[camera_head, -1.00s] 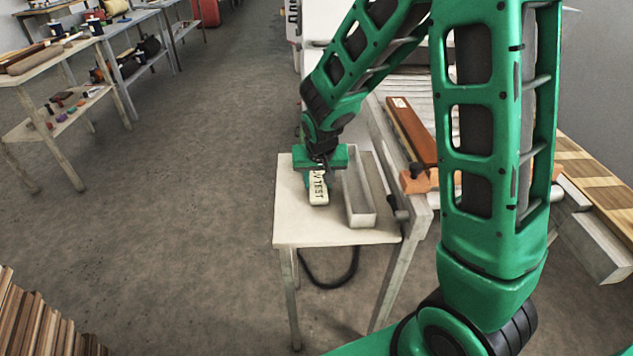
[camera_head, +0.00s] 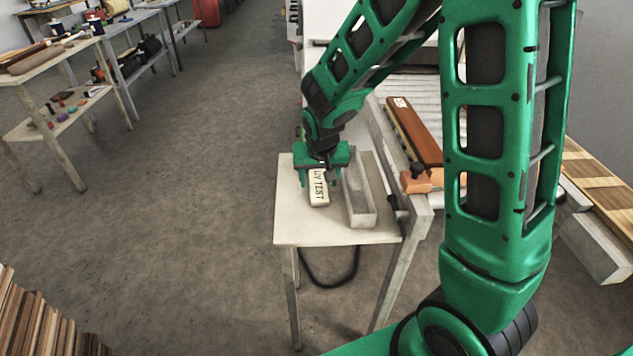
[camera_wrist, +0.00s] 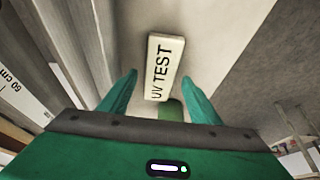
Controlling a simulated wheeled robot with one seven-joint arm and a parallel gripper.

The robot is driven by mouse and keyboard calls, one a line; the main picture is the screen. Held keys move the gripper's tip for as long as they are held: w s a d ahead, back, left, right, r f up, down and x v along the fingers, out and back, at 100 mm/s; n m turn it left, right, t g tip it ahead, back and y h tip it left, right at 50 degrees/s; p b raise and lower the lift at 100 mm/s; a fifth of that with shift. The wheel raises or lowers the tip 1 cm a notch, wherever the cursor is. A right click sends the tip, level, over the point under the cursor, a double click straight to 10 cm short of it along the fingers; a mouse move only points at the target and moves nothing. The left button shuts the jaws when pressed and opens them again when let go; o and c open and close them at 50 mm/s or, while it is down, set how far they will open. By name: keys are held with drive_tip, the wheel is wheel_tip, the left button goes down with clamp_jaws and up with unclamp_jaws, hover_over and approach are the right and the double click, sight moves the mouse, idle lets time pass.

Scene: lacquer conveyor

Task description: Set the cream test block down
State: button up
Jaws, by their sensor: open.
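The cream test block (camera_head: 318,190), marked "UV TEST", lies flat on the small pale table (camera_head: 300,228). In the wrist view the block (camera_wrist: 163,66) lies ahead of and between the fingers, with a gap on both sides. My gripper (camera_head: 318,184) is open, its green fingers spread either side of the block's far end. In the wrist view my gripper (camera_wrist: 160,95) shows both fingers clear of the block. The block's far end is partly hidden under the gripper in the head view.
A long grey open tray (camera_head: 361,215) stands on the table just right of the block. Beyond it are the conveyor frame, an orange clamp (camera_head: 416,182) and a brown board (camera_head: 414,131). The table is bare in front and left of the block.

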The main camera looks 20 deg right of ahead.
drive_tip(key=v, duration=1)
drive_tip(key=shift+o, duration=0.5)
drive_tip(key=shift+r, duration=0.25)
drive_tip(key=shift+w+d+f, duration=0.1)
drive_tip(key=shift+w+f, duration=0.45)
drive_tip(key=shift+f, duration=0.1)
drive_tip(key=shift+x, duration=5.45)
drive_tip(key=shift+d, duration=0.1)
drive_tip(key=c, duration=1.2)
drive_tip(key=shift+r, duration=0.1)
